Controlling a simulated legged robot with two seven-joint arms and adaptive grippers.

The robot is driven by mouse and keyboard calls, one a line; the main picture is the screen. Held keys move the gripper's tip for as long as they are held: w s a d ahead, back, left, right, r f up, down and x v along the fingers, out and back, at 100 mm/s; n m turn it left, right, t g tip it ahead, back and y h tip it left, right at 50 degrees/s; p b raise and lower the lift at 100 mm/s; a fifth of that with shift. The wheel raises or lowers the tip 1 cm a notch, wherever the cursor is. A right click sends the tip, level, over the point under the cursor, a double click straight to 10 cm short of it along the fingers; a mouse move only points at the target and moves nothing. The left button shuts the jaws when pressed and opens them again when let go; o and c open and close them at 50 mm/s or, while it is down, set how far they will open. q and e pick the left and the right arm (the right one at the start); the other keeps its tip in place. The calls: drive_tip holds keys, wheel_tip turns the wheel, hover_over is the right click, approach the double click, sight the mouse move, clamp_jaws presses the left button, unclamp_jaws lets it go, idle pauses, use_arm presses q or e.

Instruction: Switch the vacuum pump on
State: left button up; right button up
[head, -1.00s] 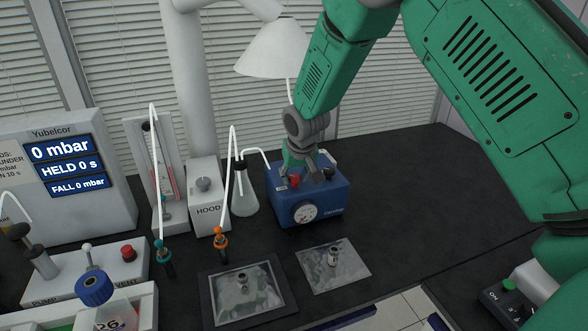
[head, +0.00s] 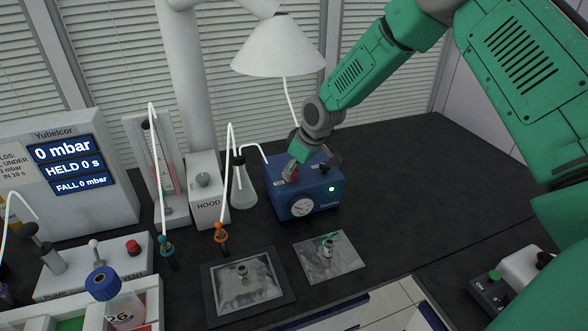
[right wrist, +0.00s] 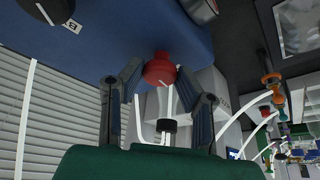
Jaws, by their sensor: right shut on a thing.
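A small green light (head: 331,189) glows on the right of that front. My right gripper (head: 291,170) reaches down to the top of the pump at its left side. In the right wrist view the fingers (right wrist: 160,74) are on both sides of a red knob (right wrist: 160,67) and shut on it. In the head view the fingers partly hide the knob. My left gripper is not in view.
A flask (head: 243,190) with a tube stands left of the pump, beside a white HOOD box (head: 208,200). A display (head: 67,165) reads 0 mbar. Two foil-like sheets lie in front, one on a dark plate (head: 208,290).

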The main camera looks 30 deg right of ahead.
drive_tip(key=shift+f, duration=0.1)
idle(0.4)
drive_tip(key=o, duration=1.1)
drive_tip(key=shift+w, duration=0.1)
drive_tip(key=shift+o, duration=0.2)
drive_tip(key=shift+w+f, duration=0.15)
drive_tip(key=shift+w, duration=0.1)
drive_tip(key=shift+s, duration=0.1)
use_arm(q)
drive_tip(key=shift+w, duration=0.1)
use_arm(e)
drive_tip(key=v, duration=1.1)
drive_tip(key=shift+d+r, duration=0.25)
drive_tip(key=shift+r, duration=0.05)
